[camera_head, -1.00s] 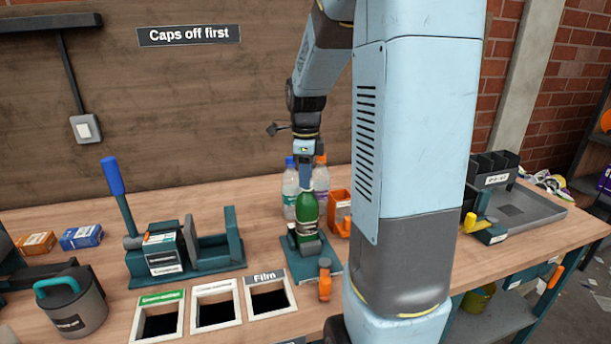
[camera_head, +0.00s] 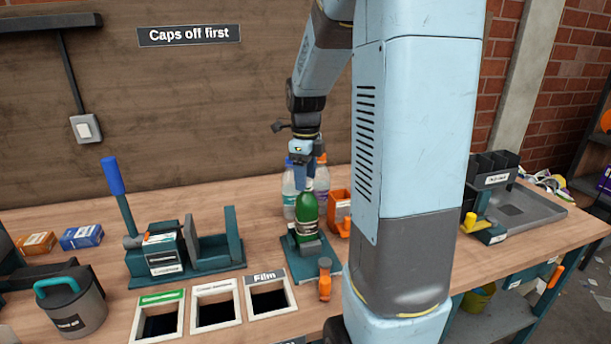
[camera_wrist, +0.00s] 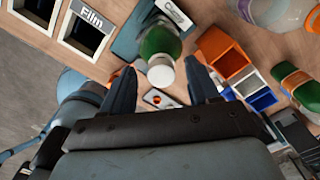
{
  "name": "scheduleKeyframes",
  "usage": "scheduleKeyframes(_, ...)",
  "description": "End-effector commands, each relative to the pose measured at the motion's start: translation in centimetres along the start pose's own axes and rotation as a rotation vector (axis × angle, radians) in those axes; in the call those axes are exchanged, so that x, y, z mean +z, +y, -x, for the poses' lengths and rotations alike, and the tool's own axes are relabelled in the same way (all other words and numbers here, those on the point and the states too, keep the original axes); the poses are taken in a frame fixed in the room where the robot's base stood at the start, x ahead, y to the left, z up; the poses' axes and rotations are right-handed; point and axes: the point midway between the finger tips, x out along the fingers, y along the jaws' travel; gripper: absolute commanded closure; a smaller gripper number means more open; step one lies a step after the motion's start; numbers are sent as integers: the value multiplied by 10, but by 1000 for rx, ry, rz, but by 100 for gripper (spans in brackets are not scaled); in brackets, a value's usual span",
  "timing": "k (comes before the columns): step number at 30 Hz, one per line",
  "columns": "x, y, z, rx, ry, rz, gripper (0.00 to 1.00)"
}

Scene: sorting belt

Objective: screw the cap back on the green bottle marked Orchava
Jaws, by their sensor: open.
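The green bottle (camera_head: 307,218) stands upright in a teal holder (camera_head: 298,262) on the bench. It also shows in the wrist view (camera_wrist: 160,42), where a white cap (camera_wrist: 160,74) sits at its mouth. Whether the cap is fully seated or threaded cannot be told. My gripper (camera_head: 304,184) is above the bottle, pointing down. In the wrist view, my gripper (camera_wrist: 161,68) is open, with one finger on each side of the cap and visible gaps between. The bottle's printed name is too small to read.
Two clear bottles (camera_head: 289,190) stand close behind the green one. An orange bin (camera_head: 339,211) stands to its right, and an orange-handled clamp (camera_head: 325,280) in front. Framed openings, including one labelled Film (camera_head: 268,277), lie front left. A lever press (camera_head: 180,258) stands left.

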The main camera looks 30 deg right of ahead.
Motion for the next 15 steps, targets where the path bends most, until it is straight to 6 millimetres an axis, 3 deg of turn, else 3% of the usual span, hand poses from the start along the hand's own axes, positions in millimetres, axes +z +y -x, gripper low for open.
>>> scheduleKeyframes(8,0,0,2,-1,0,1,40)
scheduleKeyframes(15,0,0,32,-4,-3,1,40)
